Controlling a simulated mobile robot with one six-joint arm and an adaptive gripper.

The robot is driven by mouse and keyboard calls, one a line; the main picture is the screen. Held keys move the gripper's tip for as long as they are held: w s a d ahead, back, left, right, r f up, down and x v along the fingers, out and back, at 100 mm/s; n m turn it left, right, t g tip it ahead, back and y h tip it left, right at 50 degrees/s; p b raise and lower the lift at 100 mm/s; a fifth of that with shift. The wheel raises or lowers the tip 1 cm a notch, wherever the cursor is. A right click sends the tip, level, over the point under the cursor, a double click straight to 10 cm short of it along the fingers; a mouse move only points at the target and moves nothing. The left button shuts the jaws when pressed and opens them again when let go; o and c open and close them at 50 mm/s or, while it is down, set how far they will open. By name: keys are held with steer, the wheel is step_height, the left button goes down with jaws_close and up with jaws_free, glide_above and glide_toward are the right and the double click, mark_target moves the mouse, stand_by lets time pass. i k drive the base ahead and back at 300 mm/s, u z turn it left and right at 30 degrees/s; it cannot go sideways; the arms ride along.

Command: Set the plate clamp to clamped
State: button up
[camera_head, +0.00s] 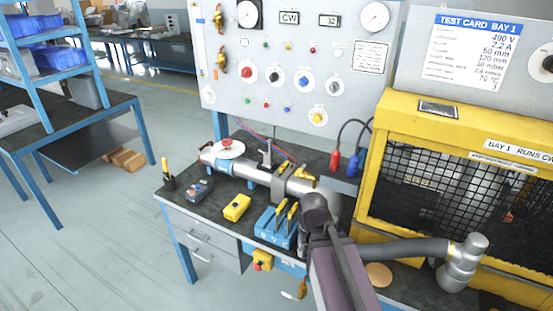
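A grey pipe assembly (250,170) runs along the dark bench top. On its flange, near the middle of the bench, is a fitting with a yellow lever (302,173), which looks like the plate clamp. It is too small to tell whether it is clamped or open. My gripper (316,207) shows only as a dark shape at the end of my arm, in front of the pipe's right part and just below and right of the lever. Its fingers are hidden, so I cannot see whether it is open or touches anything.
A blue block with yellow-handled tools (276,224), a yellow box (237,207) and a grey control box (199,190) stand on the bench. A yellow mesh cage (460,190) bounds the right. A gauge panel (300,75) stands behind.

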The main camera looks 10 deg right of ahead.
mark_target(250, 143)
steer(key=u, duration=1.5)
steer(key=i, duration=3.25)
